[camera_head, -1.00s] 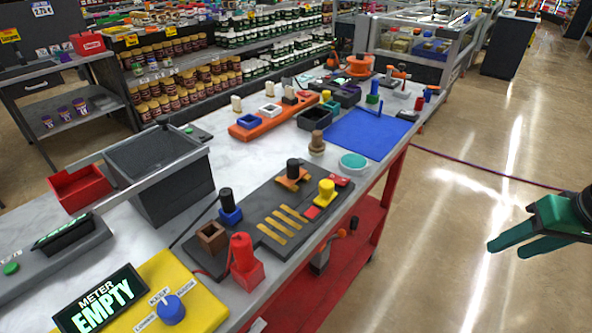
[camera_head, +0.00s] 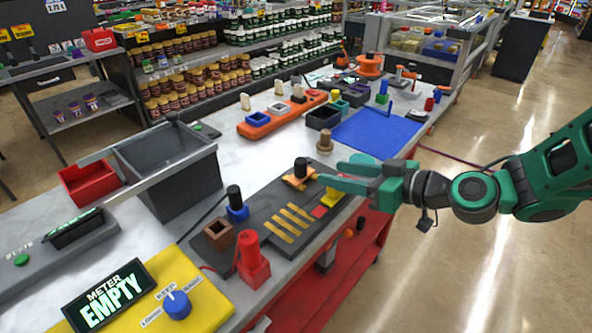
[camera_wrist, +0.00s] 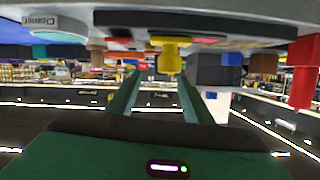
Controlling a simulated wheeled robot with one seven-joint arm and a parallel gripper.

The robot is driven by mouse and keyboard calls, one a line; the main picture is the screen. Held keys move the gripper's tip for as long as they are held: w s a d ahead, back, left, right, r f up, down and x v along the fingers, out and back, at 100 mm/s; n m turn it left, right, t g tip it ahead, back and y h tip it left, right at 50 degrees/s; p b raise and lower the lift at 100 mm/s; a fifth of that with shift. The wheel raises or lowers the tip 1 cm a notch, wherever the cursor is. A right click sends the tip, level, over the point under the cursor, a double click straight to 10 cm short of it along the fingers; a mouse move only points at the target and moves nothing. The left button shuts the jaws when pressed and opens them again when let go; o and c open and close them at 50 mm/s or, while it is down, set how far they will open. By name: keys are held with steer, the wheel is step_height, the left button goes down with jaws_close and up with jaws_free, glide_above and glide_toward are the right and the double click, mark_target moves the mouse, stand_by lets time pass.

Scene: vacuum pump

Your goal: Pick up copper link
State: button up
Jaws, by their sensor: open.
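A dark board (camera_head: 257,221) on the bench bears several flat gold-coloured strips (camera_head: 285,227) and an orange-copper piece with a black knob (camera_head: 301,166). I cannot tell for sure which is the copper link. A yellow knob (camera_head: 332,196) stands beside a red block, partly behind my lower finger. My gripper (camera_head: 330,173) is open and empty, reaching in from the right, above the board's far end by the black and yellow knobs. The wrist view looks upside down; the yellow knob (camera_wrist: 171,58) shows beyond and between the open fingers (camera_wrist: 158,82).
A red post (camera_head: 251,258), a blue block with black knob (camera_head: 237,205) and a brown open box (camera_head: 218,235) stand at the board's left. The aisle at right is free.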

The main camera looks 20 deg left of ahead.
mark_target(301, 164)
steer(key=shift+s+a+f+n, duration=0.1)
steer(key=shift+s+a+n, duration=0.1)
steer(key=shift+a+n, duration=0.15)
steer(key=x, duration=0.5)
steer(key=shift+w+a, duration=0.1)
steer(key=shift+w, duration=0.1)
steer(key=shift+r+x, duration=0.2)
steer(key=shift+x, duration=1.1)
steer(key=shift+r+x, duration=0.25)
steer(key=shift+x, duration=1.05)
steer(key=shift+w+a, duration=0.1)
steer(key=shift+w, duration=0.05)
steer(key=c, duration=1.2)
